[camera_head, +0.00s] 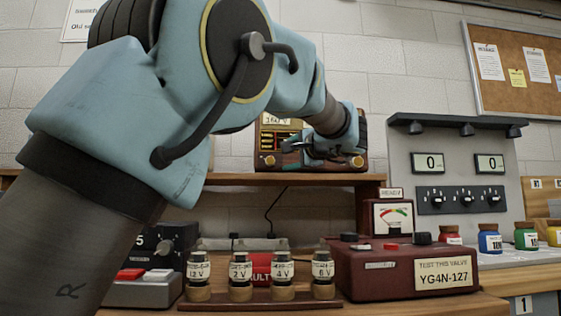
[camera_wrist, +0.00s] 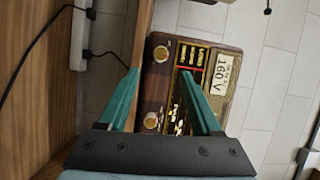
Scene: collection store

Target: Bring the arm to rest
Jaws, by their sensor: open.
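My arm (camera_head: 150,105) reaches from the lower left up across the head view and bends down to the right. My gripper (camera_head: 297,150) is in front of a wooden radio-like set (camera_head: 268,160) on the shelf. In the wrist view my gripper (camera_wrist: 160,73) has its two teal fingers spread apart, with nothing held between them. The set (camera_wrist: 155,95), with brass knobs and a "160 V" label, shows beyond the fingers, turned sideways. I cannot tell how far the fingertips are from it.
Below the shelf (camera_head: 240,180), several labelled valves (camera_head: 240,270) stand in a wooden rack. Right of them is a dark red tester (camera_head: 400,280) with a meter (camera_head: 393,216) marked "READY". A grey panel (camera_head: 450,165) and small coloured jars (camera_head: 489,238) are farther right.

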